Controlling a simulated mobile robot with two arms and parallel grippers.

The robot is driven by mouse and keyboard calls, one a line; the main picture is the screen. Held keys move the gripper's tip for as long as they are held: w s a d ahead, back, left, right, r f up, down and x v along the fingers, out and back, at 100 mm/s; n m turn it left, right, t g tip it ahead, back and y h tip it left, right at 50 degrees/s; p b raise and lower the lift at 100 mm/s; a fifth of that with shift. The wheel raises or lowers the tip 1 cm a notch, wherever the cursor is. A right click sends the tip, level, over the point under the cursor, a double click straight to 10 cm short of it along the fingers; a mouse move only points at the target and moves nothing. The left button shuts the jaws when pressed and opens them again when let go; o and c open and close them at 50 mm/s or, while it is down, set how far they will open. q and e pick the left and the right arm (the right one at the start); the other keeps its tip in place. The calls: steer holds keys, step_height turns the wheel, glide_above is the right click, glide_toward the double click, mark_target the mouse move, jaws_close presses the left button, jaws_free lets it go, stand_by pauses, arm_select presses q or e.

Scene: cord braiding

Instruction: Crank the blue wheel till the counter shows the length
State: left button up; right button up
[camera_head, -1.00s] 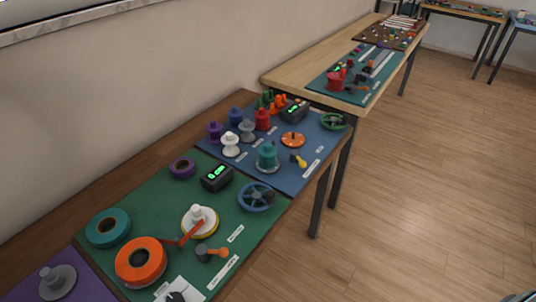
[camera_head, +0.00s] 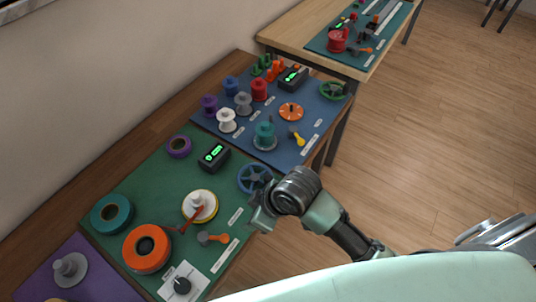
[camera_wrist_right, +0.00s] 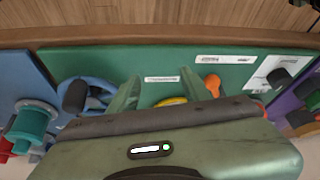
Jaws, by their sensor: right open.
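The blue wheel (camera_head: 247,181) is on the green mat, its right side hidden behind my right gripper in the head view. In the right wrist view the blue wheel (camera_wrist_right: 98,84) with its dark knob (camera_wrist_right: 75,95) is left of the jaws, outside them. The black counter (camera_head: 214,156) has lit green digits too small to read. My right gripper (camera_head: 262,216) is beside the wheel's near side; the right wrist view shows its fingers (camera_wrist_right: 157,92) open, with nothing held between them. My left gripper is out of view.
The green mat (camera_head: 150,180) also carries an orange ring (camera_head: 147,247), a teal ring (camera_head: 112,213), a white-topped spool (camera_head: 200,206) with a red arm, an orange-handled crank (camera_head: 213,238) and a white dial plate (camera_head: 183,284). A blue mat (camera_head: 225,140) with spools lies beyond.

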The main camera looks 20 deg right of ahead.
steer(key=w+a+r+n, duration=0.1)
steer(key=n, duration=0.1)
steer(key=w+a+r+n, duration=0.1)
steer(key=r, duration=0.1)
steer(key=shift+w+a+n+g, duration=0.3)
steer(key=shift+a+n+g, duration=0.05)
steer(key=shift+n+g, duration=0.05)
steer(key=w+r+n+g, duration=0.1)
steer(key=w+r+n, duration=0.1)
steer(key=n, duration=0.2)
step_height(320, 180, up, 4)
steer(key=n+g+h+p, duration=0.1)
steer(key=n+g+h, duration=0.1)
steer(key=n+h, duration=0.2)
glide_above(268, 177)
steer(key=shift+a, duration=0.1)
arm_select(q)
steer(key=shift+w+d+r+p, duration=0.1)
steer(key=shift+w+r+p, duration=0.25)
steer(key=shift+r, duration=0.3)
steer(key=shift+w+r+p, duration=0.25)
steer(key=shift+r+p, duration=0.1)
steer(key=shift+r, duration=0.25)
arm_select(e)
steer(key=shift+f, duration=3.85)
jaws_close()
